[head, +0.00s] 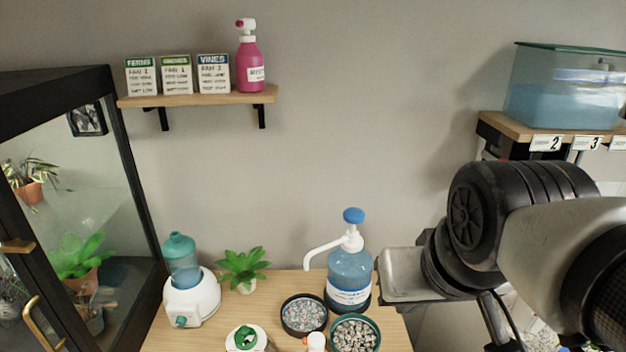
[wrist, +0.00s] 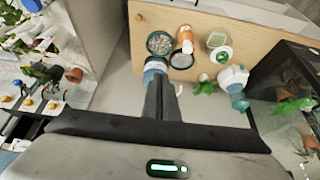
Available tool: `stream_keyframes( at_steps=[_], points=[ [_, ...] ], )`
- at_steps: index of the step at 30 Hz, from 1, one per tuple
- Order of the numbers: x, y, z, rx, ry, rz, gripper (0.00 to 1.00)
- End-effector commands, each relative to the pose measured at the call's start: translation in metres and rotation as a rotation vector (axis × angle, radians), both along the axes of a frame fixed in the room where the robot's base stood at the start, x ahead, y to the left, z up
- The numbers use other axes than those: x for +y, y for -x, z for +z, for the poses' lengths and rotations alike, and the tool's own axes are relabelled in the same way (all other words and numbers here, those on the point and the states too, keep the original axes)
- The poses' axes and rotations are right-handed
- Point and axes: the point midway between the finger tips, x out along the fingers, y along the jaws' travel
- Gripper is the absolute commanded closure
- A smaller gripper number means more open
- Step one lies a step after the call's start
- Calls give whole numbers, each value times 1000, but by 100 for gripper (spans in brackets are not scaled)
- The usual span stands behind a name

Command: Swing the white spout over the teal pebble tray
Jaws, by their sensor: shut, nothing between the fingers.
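A blue water bottle (head: 348,276) with a blue-capped pump stands upright on the wooden table. Its white spout (head: 326,252) reaches left and bends down, its tip toward the black pebble tray (head: 283,313) side. The teal pebble tray (head: 378,336), with a teal rim and pale pebbles, sits in front of the bottle; it also shows in the wrist view (wrist: 149,46). My gripper (wrist: 160,84) is shut and empty. In the wrist view its dark fingers overlap the bottle (wrist: 154,66) and hide part of it; I cannot tell whether they touch. The fingertips are not visible in the head view.
A white-and-teal dispenser (head: 192,294) and a small plant (head: 241,266) stand left of the bottle. An orange-and-white bottle (wrist: 186,36) stands between the trays. A glass cabinet (head: 126,190) borders the left.

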Motion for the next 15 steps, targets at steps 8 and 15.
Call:
stream_keyframes(
  at_steps=[8,15],
  points=[
    [4,-28,13,34,-82,-74,71],
    [9,-133,39,163,-303,-367,71]
  ],
)
